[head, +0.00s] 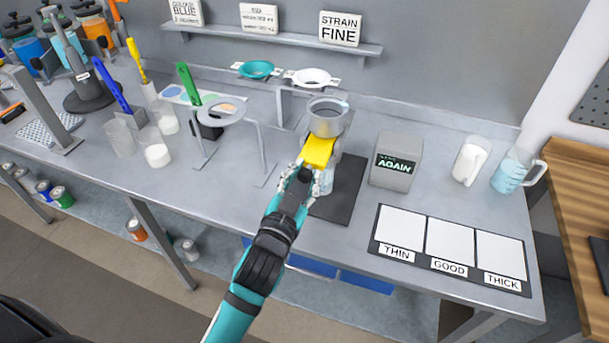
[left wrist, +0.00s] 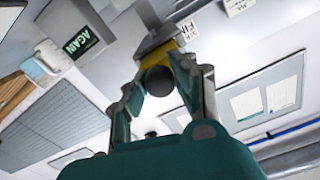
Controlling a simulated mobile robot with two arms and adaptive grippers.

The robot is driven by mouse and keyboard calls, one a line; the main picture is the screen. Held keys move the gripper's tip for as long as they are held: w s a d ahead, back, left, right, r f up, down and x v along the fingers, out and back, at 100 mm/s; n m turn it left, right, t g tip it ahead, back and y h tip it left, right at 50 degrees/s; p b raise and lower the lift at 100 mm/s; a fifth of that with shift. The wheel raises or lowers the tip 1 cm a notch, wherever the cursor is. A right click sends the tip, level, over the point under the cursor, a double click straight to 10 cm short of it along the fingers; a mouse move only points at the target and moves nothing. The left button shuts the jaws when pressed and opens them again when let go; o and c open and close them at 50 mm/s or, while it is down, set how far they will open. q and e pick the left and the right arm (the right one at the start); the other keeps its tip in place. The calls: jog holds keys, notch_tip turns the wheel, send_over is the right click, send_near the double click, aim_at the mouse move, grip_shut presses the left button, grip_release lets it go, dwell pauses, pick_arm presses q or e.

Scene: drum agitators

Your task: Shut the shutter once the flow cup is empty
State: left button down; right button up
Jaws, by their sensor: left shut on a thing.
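The grey flow cup (head: 328,117) sits in its stand on the bench. Its inside looks grey, and I cannot tell whether any liquid is in it. The yellow shutter (head: 318,151) sticks out towards me just below the cup. My left gripper (head: 305,177) is at the shutter's near end. In the left wrist view my left gripper (left wrist: 158,82) is shut around a dark round knob (left wrist: 157,80), with yellow of the shutter behind it. A clear vessel under the cup is mostly hidden by the gripper. My right gripper is not in view.
A grey box (head: 397,162) reading AGAIN stands right of the cup. Two jugs (head: 469,162) (head: 514,170) stand further right. A THIN, GOOD, THICK board (head: 452,246) lies at the front right.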

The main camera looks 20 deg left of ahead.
aim_at(312, 160)
pick_arm(q)
jog(key=shift+w, duration=0.3)
jog(key=w, duration=0.3)
jog(key=shift+w+d, duration=0.1)
jog(key=shift+w, duration=0.3)
jog(key=c, duration=1.5)
grip_release()
jog(key=shift+r, duration=0.1)
jog(key=o, duration=0.5)
